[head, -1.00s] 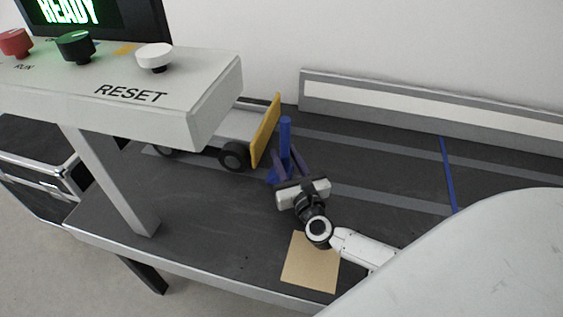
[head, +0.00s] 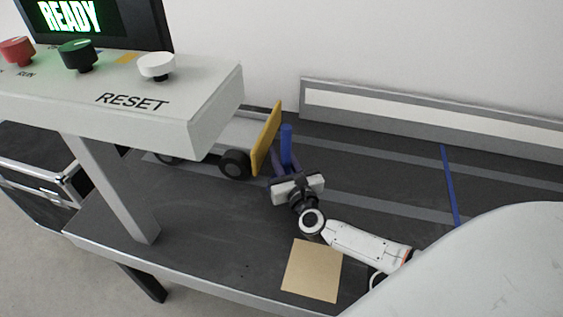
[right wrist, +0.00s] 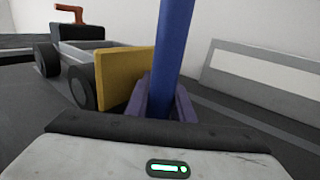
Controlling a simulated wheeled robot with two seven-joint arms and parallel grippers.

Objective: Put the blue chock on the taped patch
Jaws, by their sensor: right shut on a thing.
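The blue chock (head: 286,143) stands upright on the dark table, just right of the yellow plate of a small cart. Its tall post also shows in the right wrist view (right wrist: 173,50); its lower part is mostly hidden by my fingers. My right gripper (head: 283,169) is shut on the chock, with a finger on either side of it; the gripper also shows in the right wrist view (right wrist: 165,105). The taped patch (head: 312,271), a tan square, lies bare near the table's front edge, nearer than the chock. My left gripper is not in view.
The cart (head: 236,163) with its yellow plate (head: 266,137) stands close left of the chock. A console with a RESET button (head: 157,66) overhangs the left side. A low rail (head: 430,120) runs along the back. A blue line (head: 449,185) crosses the table at right.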

